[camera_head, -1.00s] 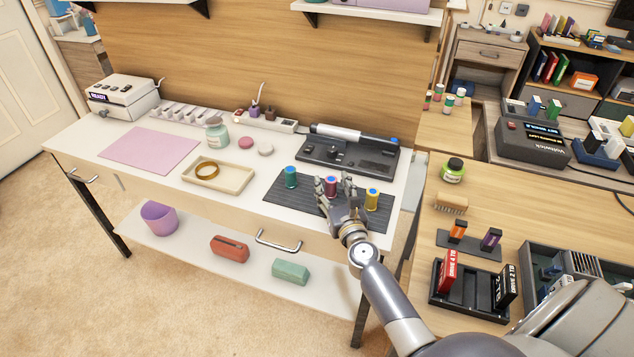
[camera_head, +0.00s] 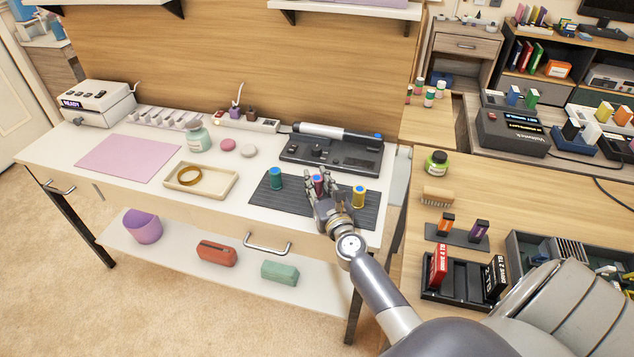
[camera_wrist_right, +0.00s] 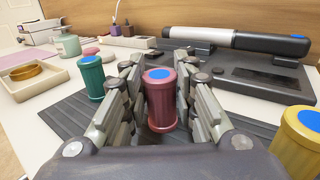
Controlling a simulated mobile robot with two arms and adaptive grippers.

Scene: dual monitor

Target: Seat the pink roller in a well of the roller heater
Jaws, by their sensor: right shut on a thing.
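The pink roller (camera_head: 319,184), with a blue top, stands upright between my right gripper's fingers. In the right wrist view the pink roller (camera_wrist_right: 161,104) is centred, with finger pads on both sides. My right gripper (camera_head: 322,190) is shut on it, over the dark ribbed mat (camera_head: 290,203). I cannot tell whether its base touches the mat; the fingers partly hide it in the head view. A white box with a lit READY display (camera_head: 97,100) stands at the far left; I cannot see wells in it clearly. My left gripper is not in view.
A teal roller (camera_head: 276,178) and a yellow roller (camera_head: 358,197) flank the gripper. A dark device with a silver barrel (camera_head: 335,150) lies behind. A cream tray (camera_head: 215,181) holds a gold ring, left of the mat. A pink mat (camera_head: 128,158) lies clear farther left.

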